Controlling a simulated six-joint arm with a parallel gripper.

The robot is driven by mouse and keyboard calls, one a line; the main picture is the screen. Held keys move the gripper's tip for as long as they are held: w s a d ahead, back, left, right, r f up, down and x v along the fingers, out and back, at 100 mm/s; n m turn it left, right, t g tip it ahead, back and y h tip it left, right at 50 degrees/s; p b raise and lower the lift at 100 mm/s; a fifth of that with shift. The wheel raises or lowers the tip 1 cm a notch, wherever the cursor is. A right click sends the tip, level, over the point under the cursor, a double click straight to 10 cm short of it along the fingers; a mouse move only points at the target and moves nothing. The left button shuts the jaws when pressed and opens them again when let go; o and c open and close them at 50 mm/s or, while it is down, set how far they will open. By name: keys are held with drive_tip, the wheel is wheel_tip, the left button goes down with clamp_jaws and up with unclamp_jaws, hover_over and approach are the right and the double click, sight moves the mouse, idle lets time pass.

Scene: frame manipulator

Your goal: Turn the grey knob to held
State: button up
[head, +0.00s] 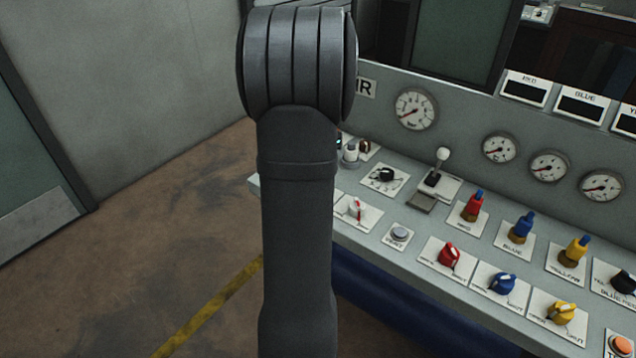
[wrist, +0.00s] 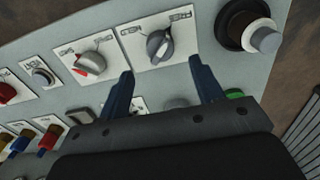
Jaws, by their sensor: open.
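The grey knob (wrist: 159,46) sits on a white plate (wrist: 133,57) at the top middle of the wrist view. A light pointer mark shows on it; the small labels on the plate are too blurred to read surely. My gripper (wrist: 161,66) is open, its two dark blue fingers spread just below the knob in the picture, one to each side. Nothing is between the fingers, and I see no contact with the knob. In the head view my arm blocks that part of the panel, and neither the grey knob nor the gripper shows.
A similar knob with a red pointer (wrist: 90,64) is left of the grey one. A large dark round fitting with a grey cap (wrist: 265,40) stands to the right. A green button (wrist: 234,94) is near the right finger. Gauges and coloured knobs (head: 449,255) fill the panel's right.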

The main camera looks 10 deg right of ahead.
wheel_tip(320, 180, down, 7)
drive_tip(key=shift+r, duration=0.1)
idle(0.3)
drive_tip(key=c, duration=1)
